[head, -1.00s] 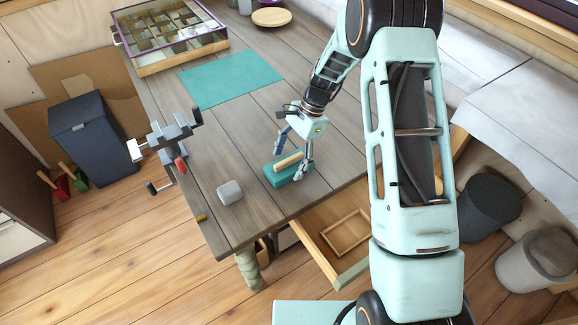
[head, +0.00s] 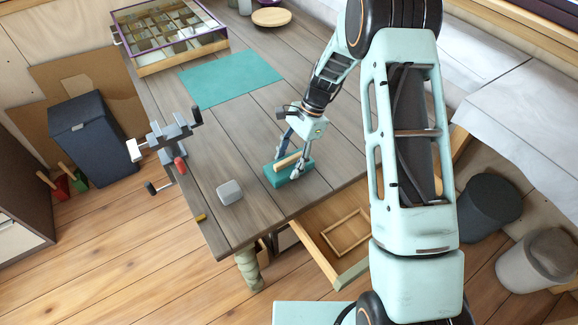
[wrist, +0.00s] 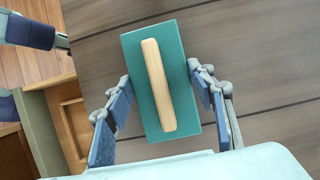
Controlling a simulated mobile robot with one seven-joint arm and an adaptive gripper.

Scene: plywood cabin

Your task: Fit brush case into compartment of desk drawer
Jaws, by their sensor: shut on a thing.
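The brush case is a teal block (head: 300,174) with a pale wooden strip along its top. It rests on the desk near the front edge, and the wrist view shows it (wrist: 186,60) from above. My gripper (head: 290,166) is shut on the brush case, with one finger on each long side; its fingers also show in the wrist view (wrist: 162,88). The desk drawer (head: 312,222) stands open below the desk's front edge, to the right of the case. A light wooden frame in it marks a rectangular compartment (head: 331,238). My arm hides the drawer's right part.
A grey rounded block (head: 230,192) lies left of the case. A vise (head: 170,140) is clamped at the desk's left edge. A teal mat (head: 230,78) and a divided tray (head: 170,62) lie farther back. The desk (head: 240,140) is clear between mat and case.

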